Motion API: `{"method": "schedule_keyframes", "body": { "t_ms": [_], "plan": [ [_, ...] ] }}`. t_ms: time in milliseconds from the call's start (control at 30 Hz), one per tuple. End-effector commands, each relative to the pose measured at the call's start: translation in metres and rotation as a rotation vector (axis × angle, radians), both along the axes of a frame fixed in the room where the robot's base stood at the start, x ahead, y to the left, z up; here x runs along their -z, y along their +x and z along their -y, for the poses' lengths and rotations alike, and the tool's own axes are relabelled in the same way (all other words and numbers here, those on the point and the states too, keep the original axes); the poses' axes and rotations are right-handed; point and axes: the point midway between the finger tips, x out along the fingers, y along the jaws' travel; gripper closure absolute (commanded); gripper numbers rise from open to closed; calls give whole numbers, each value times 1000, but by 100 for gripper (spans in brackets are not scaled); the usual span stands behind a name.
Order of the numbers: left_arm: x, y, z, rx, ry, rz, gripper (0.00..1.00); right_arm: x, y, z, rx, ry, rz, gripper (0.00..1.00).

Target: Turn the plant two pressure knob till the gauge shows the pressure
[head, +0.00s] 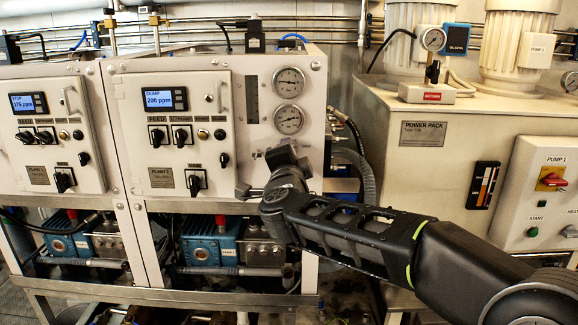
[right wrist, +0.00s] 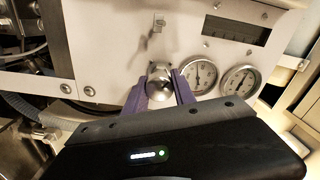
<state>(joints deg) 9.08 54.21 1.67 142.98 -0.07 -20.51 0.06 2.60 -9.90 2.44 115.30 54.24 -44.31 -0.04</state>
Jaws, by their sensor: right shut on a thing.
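The plant two panel (head: 175,130) stands in the middle of the head view, and its display reads DUMP, 200 ppm. Two round gauges, an upper one (head: 289,82) and a lower one (head: 289,119), sit on the white face to its right. They also show in the right wrist view, side by side (right wrist: 199,75) (right wrist: 240,80); their readings are too small to tell. My right gripper (right wrist: 159,92) is shut on a silver pressure knob (right wrist: 159,83), one purple finger on each side. In the head view my right gripper (head: 280,158) hides this knob below the gauges. My left gripper is not in view.
The plant one panel (head: 57,130) is at the left. A small metal valve handle (right wrist: 159,22) projects from the face near the knob. Hoses (head: 355,165) hang right of the cabinet. The power pack (head: 430,170) stands at the right, behind my arm.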

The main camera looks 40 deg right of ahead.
Motion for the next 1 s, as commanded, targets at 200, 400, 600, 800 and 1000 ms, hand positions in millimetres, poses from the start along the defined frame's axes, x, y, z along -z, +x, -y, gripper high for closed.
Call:
{"method": "schedule_keyframes", "body": {
  "t_ms": [200, 400, 600, 800, 1000],
  "plan": [
    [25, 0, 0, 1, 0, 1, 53, 6, 0, 0, 0, 163, 124, 100],
    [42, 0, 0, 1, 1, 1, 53, 6, 0, 0, -1, 315, 239, 100],
    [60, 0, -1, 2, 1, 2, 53, 7, 0, 0, -1, 467, 353, 100],
    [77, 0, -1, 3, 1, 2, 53, 7, 0, -1, -1, 618, 468, 100],
    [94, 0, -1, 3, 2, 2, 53, 8, 0, 0, 0, 767, 582, 100]
  ]
}}
